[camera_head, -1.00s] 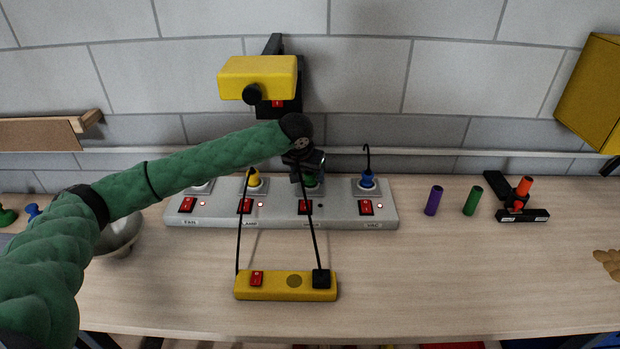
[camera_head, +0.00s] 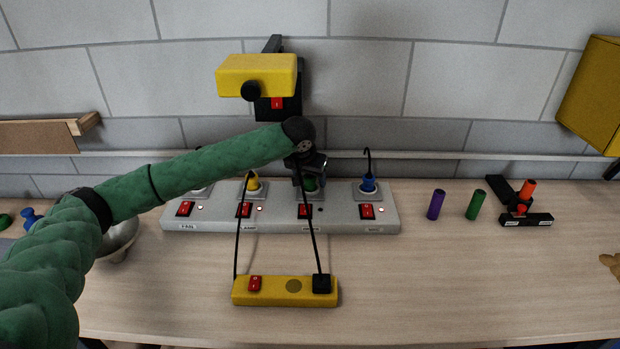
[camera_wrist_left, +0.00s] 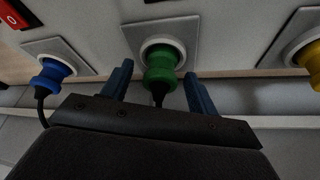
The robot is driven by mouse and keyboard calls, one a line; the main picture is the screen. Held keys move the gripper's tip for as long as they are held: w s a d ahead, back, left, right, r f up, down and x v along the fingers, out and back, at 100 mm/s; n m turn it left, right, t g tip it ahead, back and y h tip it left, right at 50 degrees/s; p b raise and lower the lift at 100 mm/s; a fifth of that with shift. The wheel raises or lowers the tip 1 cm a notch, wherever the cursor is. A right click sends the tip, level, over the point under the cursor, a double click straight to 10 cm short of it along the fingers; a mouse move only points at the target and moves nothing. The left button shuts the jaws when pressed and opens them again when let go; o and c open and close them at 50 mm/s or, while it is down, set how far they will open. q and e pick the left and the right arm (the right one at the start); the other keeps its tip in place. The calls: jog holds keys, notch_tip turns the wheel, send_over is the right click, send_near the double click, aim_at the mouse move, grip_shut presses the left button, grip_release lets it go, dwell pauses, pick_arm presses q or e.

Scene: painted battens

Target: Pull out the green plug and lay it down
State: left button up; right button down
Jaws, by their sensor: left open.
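The green plug (camera_wrist_left: 161,66) sits in a socket of the grey power strip (camera_head: 340,218), third from the left. In the head view the green plug (camera_head: 310,184) is mostly hidden behind my left gripper (camera_head: 309,166). In the left wrist view my left gripper (camera_wrist_left: 158,88) is open, with one blue finger on each side of the green plug and visible gaps between. The plug's cord runs down toward the gripper's palm. My right gripper is not in view.
A yellow plug (camera_head: 253,183) and a blue plug (camera_head: 369,183) sit in the neighbouring sockets. A yellow extension block (camera_head: 272,291) lies in front, with dark cords running up. Purple (camera_head: 436,204) and green (camera_head: 476,204) cylinders stand at the right.

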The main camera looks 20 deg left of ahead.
aim_at(310, 176)
pick_arm(q)
jog(key=c, duration=1.2)
jog(key=shift+o, duration=0.2)
jog(key=shift+r, duration=0.15)
jog(key=shift+r+p, duration=1.45)
